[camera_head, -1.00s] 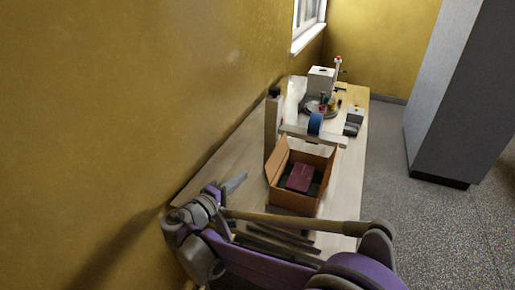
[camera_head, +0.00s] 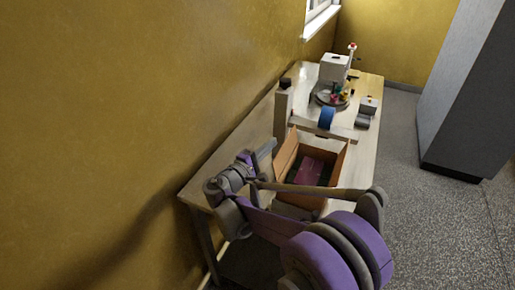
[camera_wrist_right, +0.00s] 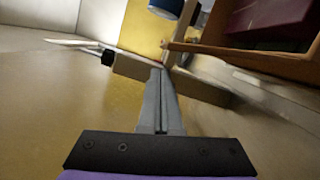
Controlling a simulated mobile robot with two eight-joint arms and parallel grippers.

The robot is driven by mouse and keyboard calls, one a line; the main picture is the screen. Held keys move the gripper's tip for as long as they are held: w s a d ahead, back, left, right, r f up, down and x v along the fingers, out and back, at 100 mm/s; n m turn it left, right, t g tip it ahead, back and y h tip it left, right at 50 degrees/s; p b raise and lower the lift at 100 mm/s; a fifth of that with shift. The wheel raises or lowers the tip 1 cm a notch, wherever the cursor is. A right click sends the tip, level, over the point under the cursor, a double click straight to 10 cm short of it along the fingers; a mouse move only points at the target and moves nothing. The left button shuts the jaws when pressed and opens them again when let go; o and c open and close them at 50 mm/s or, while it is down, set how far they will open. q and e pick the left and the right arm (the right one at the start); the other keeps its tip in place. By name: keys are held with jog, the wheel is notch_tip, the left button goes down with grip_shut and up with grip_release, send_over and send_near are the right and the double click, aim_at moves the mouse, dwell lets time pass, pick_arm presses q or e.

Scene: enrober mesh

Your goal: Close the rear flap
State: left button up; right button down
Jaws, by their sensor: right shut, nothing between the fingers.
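The open cardboard box (camera_head: 338,166) stands on the table, with a dark maroon package (camera_head: 311,169) inside. An upright flap (camera_head: 286,149) shows on its left side; I cannot tell for sure which flap is the rear one. My right gripper (camera_head: 266,149) is shut and empty, just left of that flap; I cannot tell if they touch. My right forearm crosses in front of the box and hides its near side. In the right wrist view the shut fingers (camera_wrist_right: 157,88) point up the picture, with the box (camera_wrist_right: 235,53) at upper right. My left gripper is not in view.
A taping frame with a blue roll (camera_head: 327,118) stands just behind the box. Farther back are a white machine (camera_head: 334,68) and small items on the table (camera_head: 369,86). The yellow wall (camera_head: 150,100) runs close along the left. Grey floor is free at right.

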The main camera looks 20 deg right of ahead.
jog(key=shift+s+d+r, duration=0.2)
jog(key=shift+s+d, duration=0.35)
jog(key=shift+s, duration=0.15)
